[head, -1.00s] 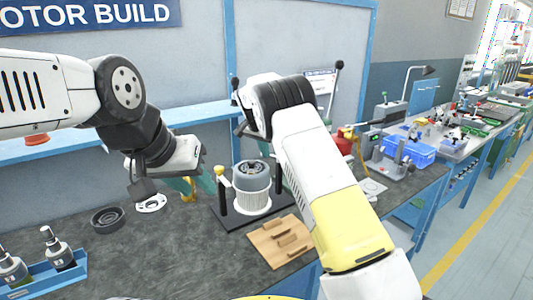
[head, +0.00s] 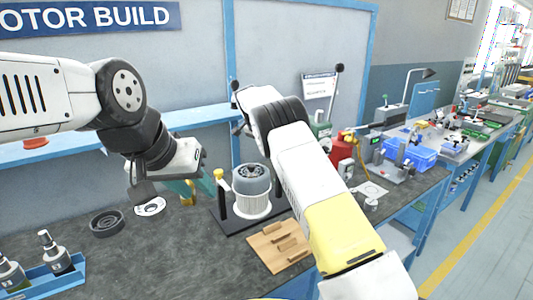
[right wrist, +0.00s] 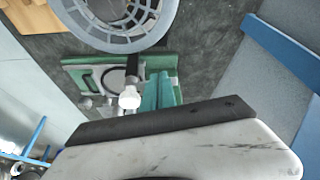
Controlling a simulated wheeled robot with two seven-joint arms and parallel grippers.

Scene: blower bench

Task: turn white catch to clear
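In the right wrist view a white-tipped catch (right wrist: 130,97) on a short black post stands beside the rim of a grey slotted ring housing (right wrist: 115,25). My right arm hides the right side of the fixture and the right gripper there. My left gripper (head: 178,190) hangs left of the fixture, its finger gap unclear.
A wooden block tray (head: 278,245) lies in front of the fixture. A dark ring (head: 107,221) and a white disc (head: 150,207) lie at the left. A blue tray with bottles (head: 45,275) is at front left. A green-based device (right wrist: 95,75) lies behind the catch.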

